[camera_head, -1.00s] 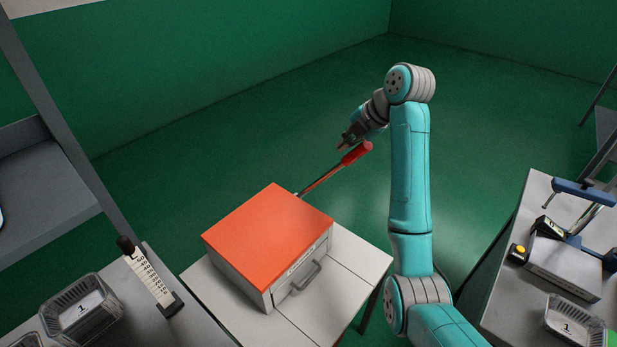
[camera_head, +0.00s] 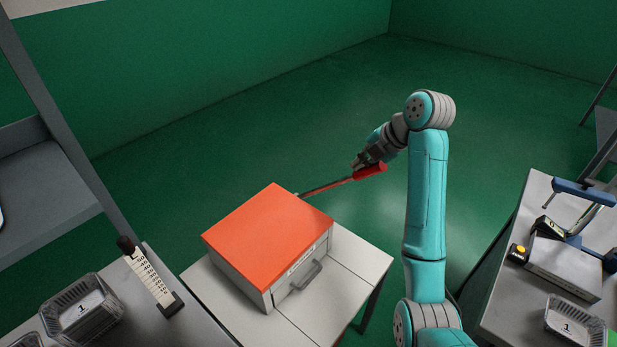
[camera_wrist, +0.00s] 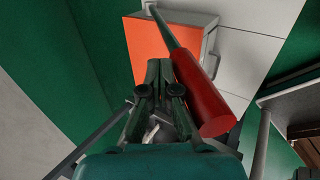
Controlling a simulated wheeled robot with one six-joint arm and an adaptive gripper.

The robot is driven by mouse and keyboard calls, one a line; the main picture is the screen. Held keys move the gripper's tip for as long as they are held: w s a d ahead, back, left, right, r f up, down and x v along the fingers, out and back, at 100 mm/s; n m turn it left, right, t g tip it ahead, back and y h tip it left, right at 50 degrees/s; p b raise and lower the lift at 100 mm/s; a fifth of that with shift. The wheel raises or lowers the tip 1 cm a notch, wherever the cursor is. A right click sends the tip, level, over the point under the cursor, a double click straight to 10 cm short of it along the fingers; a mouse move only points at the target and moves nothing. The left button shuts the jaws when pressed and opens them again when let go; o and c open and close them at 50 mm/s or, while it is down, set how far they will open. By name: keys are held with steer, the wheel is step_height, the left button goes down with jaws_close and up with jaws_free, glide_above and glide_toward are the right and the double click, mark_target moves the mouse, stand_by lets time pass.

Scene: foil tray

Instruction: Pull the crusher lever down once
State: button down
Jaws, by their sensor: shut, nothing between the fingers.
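The crusher (camera_head: 268,236) is a box with an orange top and a drawer handle at its front, on a light table. Its lever (camera_head: 330,186) is a thin rod ending in a red grip (camera_head: 370,171), and it reaches out to the right from the box's back corner, at a low slope. My gripper (camera_head: 358,164) is shut and empty, at the grip's inner end. In the wrist view my closed fingers (camera_wrist: 159,66) lie right beside the red grip (camera_wrist: 204,98), not around it. Whether they touch it I cannot tell.
Clear trays marked 1 stand on the left table (camera_head: 84,308) and the right table (camera_head: 572,322). A scale-marked post (camera_head: 150,277) stands at the left. A blue press-like device (camera_head: 580,215) is at the right. Open floor lies behind the lever.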

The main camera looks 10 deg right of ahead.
steer(key=shift+f, duration=0.1)
steer(key=shift+s+d+f, duration=1.45)
steer(key=shift+s+f, duration=0.6)
steer(key=shift+f, duration=0.7)
steer(key=w+a+r, duration=1.2)
steer(key=w+r, duration=0.1)
steer(key=w, duration=0.4)
steer(key=shift+a+r, duration=0.15)
step_height(320, 180, up, 9)
stand_by(1.1)
stand_by(0.4)
